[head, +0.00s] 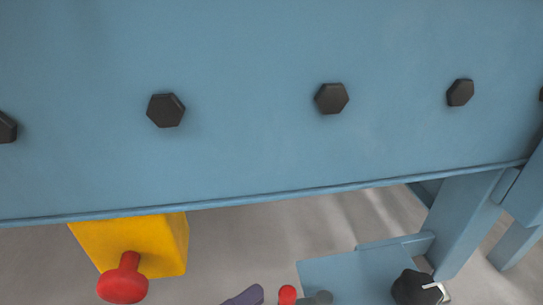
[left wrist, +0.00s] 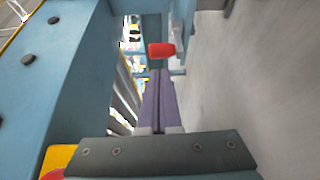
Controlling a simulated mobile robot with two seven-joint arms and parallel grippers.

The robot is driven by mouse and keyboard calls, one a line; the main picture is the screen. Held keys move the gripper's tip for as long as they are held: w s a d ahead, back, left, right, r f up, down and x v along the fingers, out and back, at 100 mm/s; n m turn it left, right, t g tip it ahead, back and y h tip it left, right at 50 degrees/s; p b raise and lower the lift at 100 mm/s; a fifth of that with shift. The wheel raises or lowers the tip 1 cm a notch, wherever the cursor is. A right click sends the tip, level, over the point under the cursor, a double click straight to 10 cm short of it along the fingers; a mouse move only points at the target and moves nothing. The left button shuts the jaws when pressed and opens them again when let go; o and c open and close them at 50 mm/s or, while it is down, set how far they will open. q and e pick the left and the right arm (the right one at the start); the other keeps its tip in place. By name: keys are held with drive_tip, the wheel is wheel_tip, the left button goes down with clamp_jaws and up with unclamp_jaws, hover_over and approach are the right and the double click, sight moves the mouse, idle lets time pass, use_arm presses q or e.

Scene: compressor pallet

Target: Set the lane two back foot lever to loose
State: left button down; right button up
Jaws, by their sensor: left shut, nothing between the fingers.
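My left gripper shows as a small purple piece (head: 245,296) at the bottom edge of the head view. In the left wrist view its two long purple fingers (left wrist: 160,73) lie together, shut and empty. A red knob (head: 287,294) is just right of the fingers in the head view, with a dark grey rounded part beside it. In the left wrist view the red knob (left wrist: 161,50) appears just past the fingertips; I cannot tell if they touch. I cannot tell which lane or foot it belongs to, and its lever arm is mostly hidden. My right gripper is out of view.
A large blue beam (head: 250,150) with several black hex bolts spans above. A yellow block (head: 165,245) with a red knob (head: 122,280) hangs under it at left. A blue bracket with a black knob (head: 412,288) and a blue leg stand at right. Grey floor lies below.

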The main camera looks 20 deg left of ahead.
sight(307, 298)
use_arm(q)
drive_tip(key=x, duration=0.3)
drive_tip(key=shift+w+d+b, duration=0.1)
drive_tip(key=shift+w+b, duration=0.05)
drive_tip(key=shift+b, duration=0.25)
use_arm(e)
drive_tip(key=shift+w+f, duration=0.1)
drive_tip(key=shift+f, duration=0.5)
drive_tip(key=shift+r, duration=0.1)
use_arm(q)
drive_tip(key=shift+s+d, duration=0.1)
drive_tip(key=shift+s, duration=0.25)
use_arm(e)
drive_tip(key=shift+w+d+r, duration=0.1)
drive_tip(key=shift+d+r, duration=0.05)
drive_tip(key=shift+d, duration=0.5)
use_arm(q)
drive_tip(key=shift+p, duration=0.3)
